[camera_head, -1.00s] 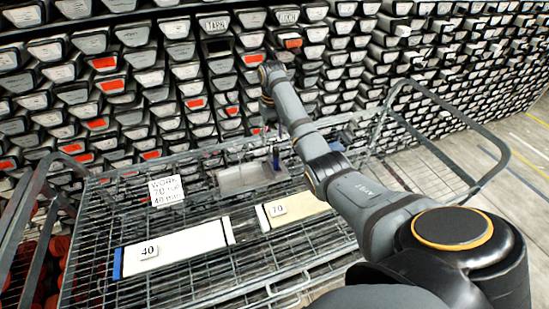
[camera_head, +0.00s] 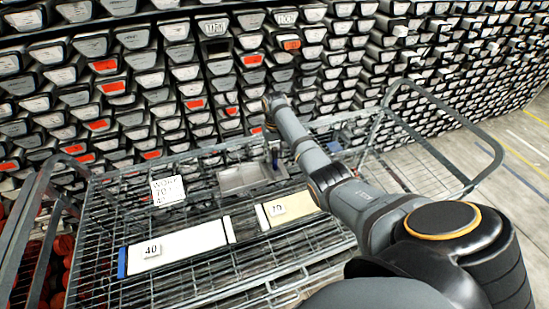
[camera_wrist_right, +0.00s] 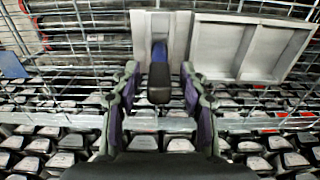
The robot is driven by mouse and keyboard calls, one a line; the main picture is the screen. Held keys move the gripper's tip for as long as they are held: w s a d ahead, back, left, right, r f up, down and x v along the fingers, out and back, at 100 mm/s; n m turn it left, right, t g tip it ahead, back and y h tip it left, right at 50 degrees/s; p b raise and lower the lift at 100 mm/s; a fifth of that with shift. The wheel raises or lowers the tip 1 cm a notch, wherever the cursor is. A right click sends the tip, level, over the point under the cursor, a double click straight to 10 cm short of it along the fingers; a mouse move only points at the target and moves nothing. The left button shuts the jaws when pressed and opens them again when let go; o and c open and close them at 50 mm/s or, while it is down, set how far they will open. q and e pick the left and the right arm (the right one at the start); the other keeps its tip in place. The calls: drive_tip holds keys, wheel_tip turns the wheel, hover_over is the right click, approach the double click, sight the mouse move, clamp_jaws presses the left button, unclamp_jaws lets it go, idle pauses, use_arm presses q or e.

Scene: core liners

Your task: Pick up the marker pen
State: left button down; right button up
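The marker pen (camera_wrist_right: 159,82) has a dark end and a blue part. In the right wrist view it points toward me from a grey holder, between the fingers of my right gripper (camera_wrist_right: 159,72). Those fingers are open, with a visible gap on each side of the pen. In the head view the pen (camera_head: 275,157) shows as a small blue upright piece at the right end of the metal tray (camera_head: 236,180). My right gripper (camera_head: 270,138) is small and dark there, just above the pen. My left gripper is in neither view.
The tray sits on a wire-mesh cart (camera_head: 200,262) with raised side rails. A white box (camera_head: 178,248) marked 40, a cream box (camera_head: 290,209) marked 70 and a work card (camera_head: 167,190) lie on it. A wall of stacked core liners (camera_head: 150,80) stands close behind.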

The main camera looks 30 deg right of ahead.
clamp_jaws()
drive_tip(key=shift+r, duration=0.15)
